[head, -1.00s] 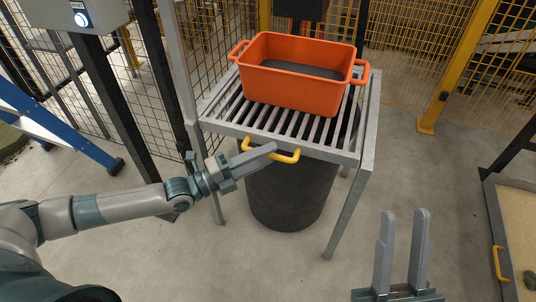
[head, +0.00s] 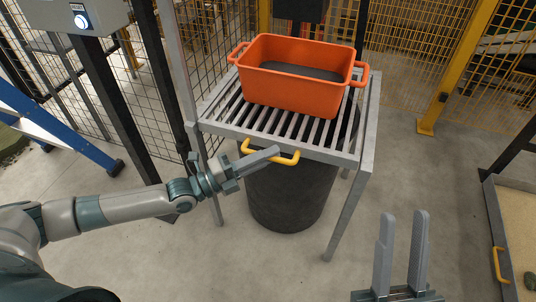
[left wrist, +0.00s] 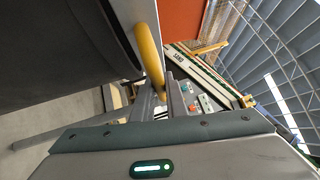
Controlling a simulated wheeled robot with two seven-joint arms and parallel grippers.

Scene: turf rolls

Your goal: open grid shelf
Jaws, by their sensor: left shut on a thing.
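The grid shelf (head: 325,134) is a grey slatted rack on a metal frame, with a yellow handle (head: 286,160) on its front edge. My left gripper (head: 268,154) is shut on the yellow handle, its fingers reaching across it from the left. In the left wrist view the handle (left wrist: 149,55) runs down to my fingers (left wrist: 174,96); the exact contact is partly hidden. My right gripper (head: 402,250) is open and empty at the lower right, apart from the shelf.
An orange tub (head: 290,93) stands on the slats. A dark barrel (head: 285,195) is under the shelf between its legs. Mesh fencing (head: 415,60) stands behind. A sand-filled tray (head: 515,235) is at the right edge. The floor in front of the shelf is clear.

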